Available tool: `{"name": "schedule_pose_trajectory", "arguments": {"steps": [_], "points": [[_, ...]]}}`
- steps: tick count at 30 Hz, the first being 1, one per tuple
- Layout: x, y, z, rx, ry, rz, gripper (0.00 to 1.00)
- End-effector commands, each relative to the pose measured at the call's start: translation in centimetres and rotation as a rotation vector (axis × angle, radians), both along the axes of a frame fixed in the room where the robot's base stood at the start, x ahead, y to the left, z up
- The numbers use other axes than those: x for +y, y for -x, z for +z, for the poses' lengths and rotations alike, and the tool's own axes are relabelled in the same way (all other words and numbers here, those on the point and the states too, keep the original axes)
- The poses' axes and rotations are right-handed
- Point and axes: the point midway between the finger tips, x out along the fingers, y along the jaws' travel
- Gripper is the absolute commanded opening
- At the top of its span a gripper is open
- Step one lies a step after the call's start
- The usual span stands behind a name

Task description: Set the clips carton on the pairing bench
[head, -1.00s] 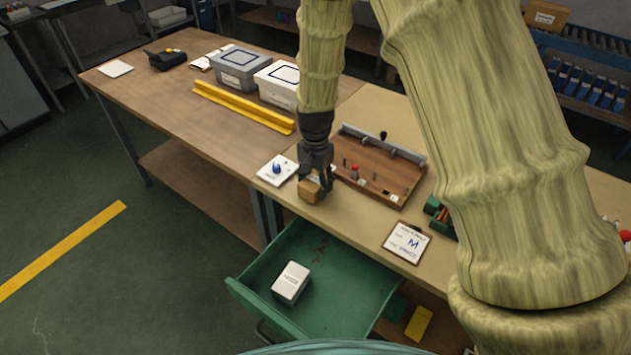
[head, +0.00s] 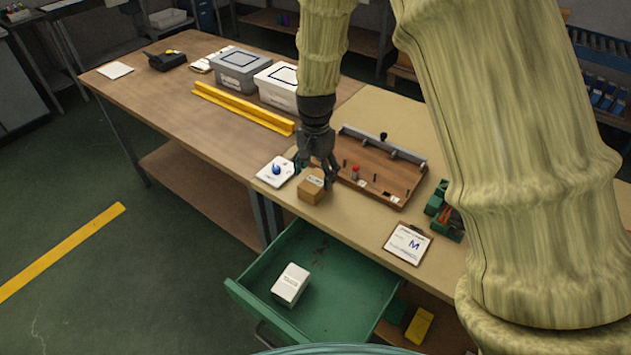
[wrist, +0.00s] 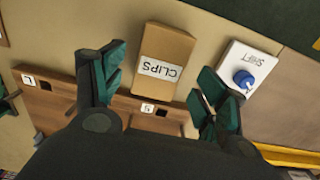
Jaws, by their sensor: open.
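The clips carton (head: 312,187) is a small brown box with a white label, standing on the tan bench top (head: 373,109) near its front edge, above the open drawer. In the wrist view the carton (wrist: 165,50) shows its CLIPS label upside down, beyond and between my fingertips. My gripper (head: 318,172) is open and empty, just behind and above the carton; its spread fingers (wrist: 158,88) also show in the wrist view. Which bench is the pairing bench is not marked in these views.
A white card with a blue knob (head: 276,171) lies left of the carton, and a wooden board with pegs (head: 385,175) lies to the right. A clipboard (head: 408,244) lies at the front. The green drawer (head: 340,305) stands open below, holding a white box (head: 291,284).

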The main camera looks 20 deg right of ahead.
Motion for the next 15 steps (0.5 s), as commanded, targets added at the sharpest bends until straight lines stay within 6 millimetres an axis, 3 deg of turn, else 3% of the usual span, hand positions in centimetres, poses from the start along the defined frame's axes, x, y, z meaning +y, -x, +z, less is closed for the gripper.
{"name": "schedule_pose_trajectory", "arguments": {"steps": [9, 15], "points": [[0.0, -0.1, 4.8, -0.003, 0.000, 0.001, 0.73], [0.0, 0.0, 6.9, -0.001, 0.001, 0.001, 0.73]]}}
